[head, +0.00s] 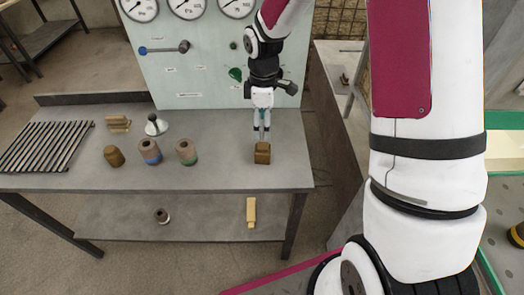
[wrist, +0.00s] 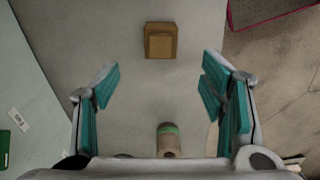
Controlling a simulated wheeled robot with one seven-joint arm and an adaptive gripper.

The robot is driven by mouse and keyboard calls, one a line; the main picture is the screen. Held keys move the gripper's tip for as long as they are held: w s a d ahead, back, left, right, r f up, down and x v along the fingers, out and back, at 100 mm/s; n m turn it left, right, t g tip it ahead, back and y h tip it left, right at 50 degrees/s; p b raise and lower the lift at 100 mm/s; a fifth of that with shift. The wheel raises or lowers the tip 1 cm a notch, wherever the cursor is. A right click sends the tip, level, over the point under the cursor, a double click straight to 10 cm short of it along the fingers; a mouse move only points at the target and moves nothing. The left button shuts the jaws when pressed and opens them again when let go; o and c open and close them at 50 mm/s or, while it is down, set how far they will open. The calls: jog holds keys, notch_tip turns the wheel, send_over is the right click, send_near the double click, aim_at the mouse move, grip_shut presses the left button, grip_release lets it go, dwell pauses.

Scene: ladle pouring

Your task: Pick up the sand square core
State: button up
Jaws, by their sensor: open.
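The sand square core is a brown, square block (head: 262,153) standing on the grey table near its right end. In the wrist view the block (wrist: 161,41) lies beyond my fingertips, roughly centred between them. My gripper (head: 262,132) hangs above and just behind the block in the head view, pointing down. In the wrist view my gripper (wrist: 160,85) has its teal finger pads spread wide with nothing between them. A gap between fingertips and block shows in the wrist view.
A gauge panel (head: 215,70) rises behind.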

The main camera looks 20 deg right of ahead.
aim_at(263, 145)
notch_tip(263, 145, down, 12)
jog(key=shift+f+p, duration=0.15)
jog(key=shift+p, duration=0.25)
jog(key=c, duration=1.4)
